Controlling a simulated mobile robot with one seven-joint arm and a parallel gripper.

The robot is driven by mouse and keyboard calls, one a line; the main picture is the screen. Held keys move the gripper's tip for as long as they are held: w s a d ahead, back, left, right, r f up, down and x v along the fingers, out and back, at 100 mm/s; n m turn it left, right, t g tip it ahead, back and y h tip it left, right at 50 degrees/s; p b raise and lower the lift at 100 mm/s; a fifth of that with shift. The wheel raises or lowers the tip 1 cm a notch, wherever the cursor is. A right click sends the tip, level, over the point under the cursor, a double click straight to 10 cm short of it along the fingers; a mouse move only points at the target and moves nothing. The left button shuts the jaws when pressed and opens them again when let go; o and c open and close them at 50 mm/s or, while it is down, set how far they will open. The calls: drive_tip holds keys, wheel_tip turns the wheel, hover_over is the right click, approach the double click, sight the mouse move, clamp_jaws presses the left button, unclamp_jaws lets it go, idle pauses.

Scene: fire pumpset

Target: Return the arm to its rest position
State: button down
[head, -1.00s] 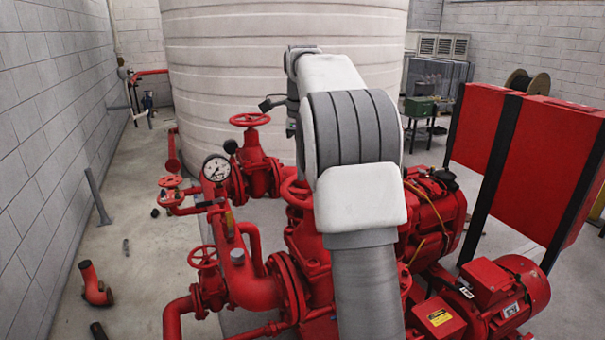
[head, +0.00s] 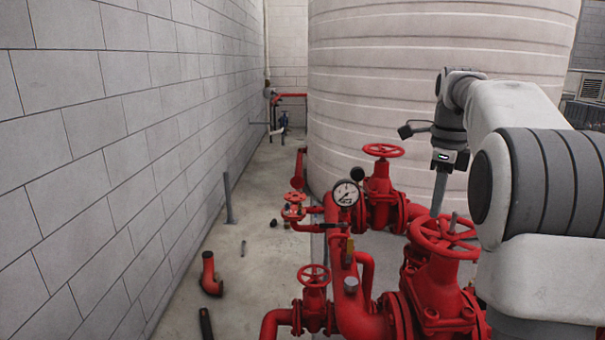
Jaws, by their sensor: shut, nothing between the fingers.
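My arm (head: 545,180) fills the right side of the head view, its white and grey links bent at a large grey-ringed joint. Its wrist hangs at the upper right, with a dark cable bracket beside it. My gripper (head: 437,208) points down in front of the pale tank, shut and empty. Its tips are just behind and above the large red handwheel (head: 444,236) in the picture; I cannot tell the gap between them.
Red pump pipes and valves (head: 350,290) with a pressure gauge (head: 345,193) stand below. A white ribbed tank (head: 400,90) is behind. A block wall (head: 110,130) runs along the left. Loose red (head: 210,275) and dark pipe pieces lie on the otherwise open concrete floor.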

drive_tip(key=s+a+n+t+b, duration=0.1)
drive_tip(key=s+a+n+b, duration=0.1)
drive_tip(key=s+a+n, duration=0.45)
drive_tip(key=s+a+f+n+t+b, duration=0.2)
drive_tip(key=s+a+f+n, duration=0.2)
drive_tip(key=s+f+n, duration=0.3)
drive_tip(key=s+a+f+n+t+b, duration=0.2)
drive_tip(key=s+a+f+n, duration=0.3)
drive_tip(key=s+n, duration=0.6)
wheel_tip(320, 180, down, 3)
drive_tip(key=s, duration=0.2)
drive_tip(key=shift+s+n, duration=0.35)
